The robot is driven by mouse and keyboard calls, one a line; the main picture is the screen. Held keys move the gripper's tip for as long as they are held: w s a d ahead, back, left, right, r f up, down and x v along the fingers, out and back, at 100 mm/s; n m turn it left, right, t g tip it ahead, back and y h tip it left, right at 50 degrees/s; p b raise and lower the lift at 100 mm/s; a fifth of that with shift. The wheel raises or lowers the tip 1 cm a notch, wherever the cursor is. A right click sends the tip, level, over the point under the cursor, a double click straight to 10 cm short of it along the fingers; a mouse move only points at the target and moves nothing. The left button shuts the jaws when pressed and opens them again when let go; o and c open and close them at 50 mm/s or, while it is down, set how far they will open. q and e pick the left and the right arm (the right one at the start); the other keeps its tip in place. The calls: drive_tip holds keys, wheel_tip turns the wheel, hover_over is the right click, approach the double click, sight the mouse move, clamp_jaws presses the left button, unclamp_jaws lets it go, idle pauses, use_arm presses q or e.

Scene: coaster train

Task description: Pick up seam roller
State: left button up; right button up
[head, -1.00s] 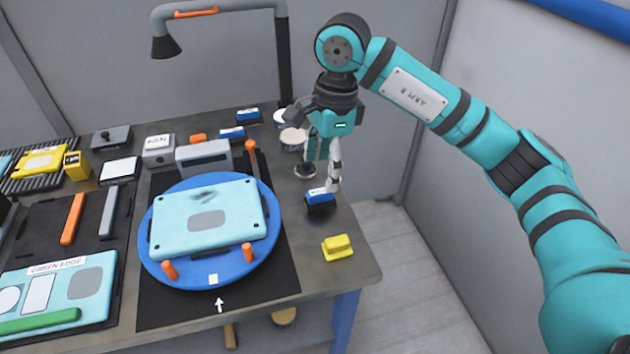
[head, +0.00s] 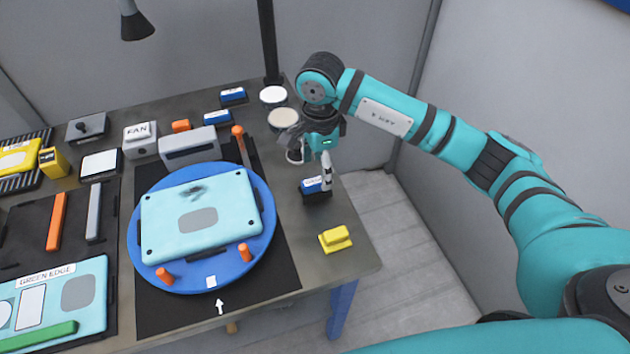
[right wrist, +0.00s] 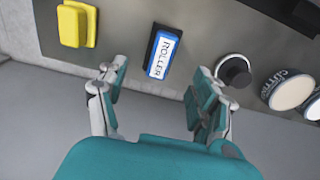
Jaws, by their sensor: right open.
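The seam roller holder, a dark block with a blue top and a white label reading ROLLER (right wrist: 163,55), sits near the table's right edge; it also shows in the head view (head: 315,188). My right gripper (right wrist: 158,100) is open and empty, its fingers spread to either side of the roller block in the right wrist view and short of it. In the head view the right gripper (head: 327,172) hangs above and just beside the block, partly covering it. My left gripper is out of view.
A yellow block (head: 335,239) lies nearer the front right edge. Round pots (head: 282,119) and a dark knob (right wrist: 234,70) stand close by. A blue turntable (head: 262,240) carries a pale teal panel (head: 160,225). The table surface between the roller and yellow block is clear.

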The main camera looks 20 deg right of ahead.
sight(315, 180)
drive_tip(key=shift+s+a+f+p, duration=0.1)
drive_tip(key=shift+a+f+p, duration=0.05)
drive_tip(key=shift+f+p, duration=0.3)
drive_tip(key=shift+s+a+f+p, duration=0.1)
drive_tip(key=shift+a+f+p, duration=0.1)
drive_tip(key=shift+f, duration=0.35)
wheel_tip(315, 180, down, 3)
drive_tip(key=shift+w+a+f+p, duration=0.1)
drive_tip(key=shift+a+f+p, duration=0.1)
drive_tip(key=shift+p, duration=0.4)
drive_tip(key=shift+f, duration=0.2)
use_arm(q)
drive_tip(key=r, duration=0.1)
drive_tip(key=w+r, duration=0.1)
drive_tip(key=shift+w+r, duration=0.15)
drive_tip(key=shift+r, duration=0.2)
use_arm(e)
drive_tip(key=shift+r, duration=0.1)
clamp_jaws()
